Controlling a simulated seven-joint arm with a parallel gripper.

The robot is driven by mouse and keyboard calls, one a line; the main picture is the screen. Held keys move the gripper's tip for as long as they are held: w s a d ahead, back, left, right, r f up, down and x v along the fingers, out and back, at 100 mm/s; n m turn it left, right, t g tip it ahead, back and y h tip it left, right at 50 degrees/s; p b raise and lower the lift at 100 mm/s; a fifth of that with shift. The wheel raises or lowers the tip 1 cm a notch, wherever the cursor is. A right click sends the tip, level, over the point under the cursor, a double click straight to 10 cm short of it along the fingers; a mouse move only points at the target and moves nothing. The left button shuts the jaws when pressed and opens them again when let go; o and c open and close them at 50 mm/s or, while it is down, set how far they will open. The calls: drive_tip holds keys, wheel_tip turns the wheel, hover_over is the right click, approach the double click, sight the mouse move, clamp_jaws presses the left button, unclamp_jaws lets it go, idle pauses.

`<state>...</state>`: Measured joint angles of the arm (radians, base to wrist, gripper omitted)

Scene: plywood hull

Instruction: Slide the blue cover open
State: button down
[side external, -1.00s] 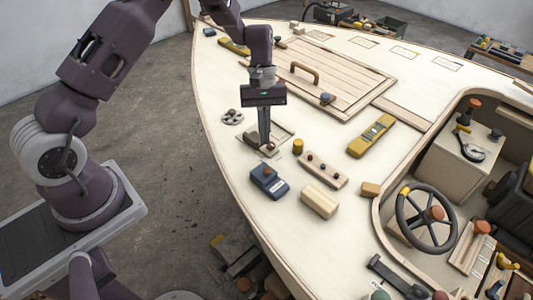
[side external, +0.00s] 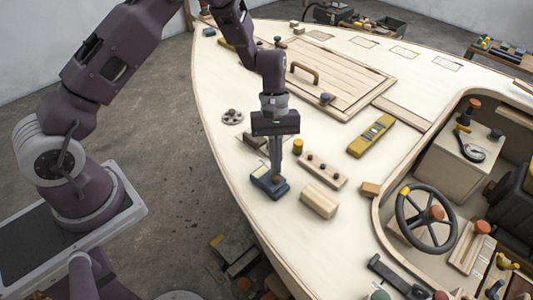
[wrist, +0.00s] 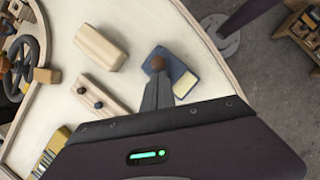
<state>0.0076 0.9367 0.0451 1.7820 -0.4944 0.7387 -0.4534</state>
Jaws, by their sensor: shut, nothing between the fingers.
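The blue cover (side external: 265,184) is on a small dark blue box on the pale deck, near its front edge. In the wrist view the blue cover (wrist: 179,67) shows a round brown knob (wrist: 158,62) and a pale cream patch (wrist: 185,84) at one end. I cannot tell if the patch is an opening or a label. My gripper (side external: 276,177) is shut and empty, pointing down at the box. In the wrist view its fingertips (wrist: 157,78) are right beside the knob, partly over the cover. Contact is unclear.
A wooden block (side external: 319,201) and a wooden strip with dark pegs (side external: 323,170) lie to the right. The steering wheel (side external: 427,219) is farther right. Bare deck lies in front of the block.

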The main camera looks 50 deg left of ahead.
sight(285, 188)
drive_tip(key=shift+d, duration=1.6)
drive_tip(key=shift+a, duration=0.1)
